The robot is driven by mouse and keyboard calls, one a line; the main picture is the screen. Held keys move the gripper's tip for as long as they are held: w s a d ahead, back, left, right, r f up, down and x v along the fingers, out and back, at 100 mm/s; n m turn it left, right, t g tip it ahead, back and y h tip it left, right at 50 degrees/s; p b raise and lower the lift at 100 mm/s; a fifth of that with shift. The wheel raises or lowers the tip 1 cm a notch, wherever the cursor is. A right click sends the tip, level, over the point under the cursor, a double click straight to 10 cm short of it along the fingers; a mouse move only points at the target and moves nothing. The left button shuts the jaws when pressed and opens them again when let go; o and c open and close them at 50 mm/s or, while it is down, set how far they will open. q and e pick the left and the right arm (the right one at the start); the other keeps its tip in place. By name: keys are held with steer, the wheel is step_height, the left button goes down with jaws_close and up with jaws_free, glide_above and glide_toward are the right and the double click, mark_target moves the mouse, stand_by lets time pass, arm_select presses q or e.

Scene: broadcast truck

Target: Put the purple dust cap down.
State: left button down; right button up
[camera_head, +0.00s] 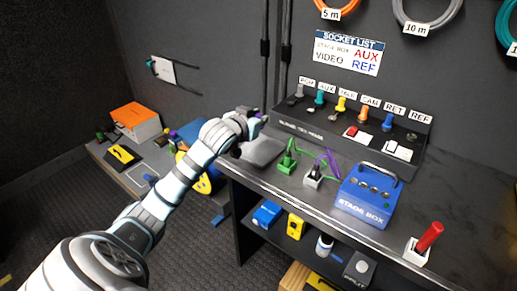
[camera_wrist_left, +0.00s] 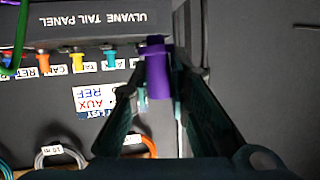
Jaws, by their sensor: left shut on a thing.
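The purple dust cap (camera_wrist_left: 157,72) is between the fingertips of my left gripper (camera_wrist_left: 160,70) in the wrist view. The gripper is shut on it. In the head view my left gripper (camera_head: 254,119) is above the left end of the bench, near a flat grey pad (camera_head: 264,151), and apart from the tail panel. The cap is mostly hidden there by the gripper. My right gripper is not in view.
The tail panel (camera_head: 300,128) with several coloured plugs stands along the wall. Green and grey plugs, a purple cable and a blue stage box (camera_head: 364,197) occupy the bench. Bare bench (camera_head: 325,206) shows along the front edge.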

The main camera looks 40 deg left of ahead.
mark_target(259, 150)
arm_select(q)
step_height(259, 150, down, 7)
steer(key=shift+b, duration=1.15)
steer(key=shift+f, duration=0.35)
steer(key=shift+r, duration=0.1)
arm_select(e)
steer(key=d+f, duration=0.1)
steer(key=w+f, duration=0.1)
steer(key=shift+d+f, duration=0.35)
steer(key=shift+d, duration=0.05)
arm_select(q)
steer(key=c, duration=1.5)
jaws_free()
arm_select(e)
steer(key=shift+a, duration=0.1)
arm_select(q)
steer(key=shift+s+d+r, duration=0.1)
steer(key=shift+s+r, duration=0.1)
steer(key=shift+s, duration=0.15)
steer(key=p+v, duration=0.4)
steer(key=v, duration=0.7)
steer(key=shift+s+r, duration=0.1)
steer(key=shift+s, duration=0.05)
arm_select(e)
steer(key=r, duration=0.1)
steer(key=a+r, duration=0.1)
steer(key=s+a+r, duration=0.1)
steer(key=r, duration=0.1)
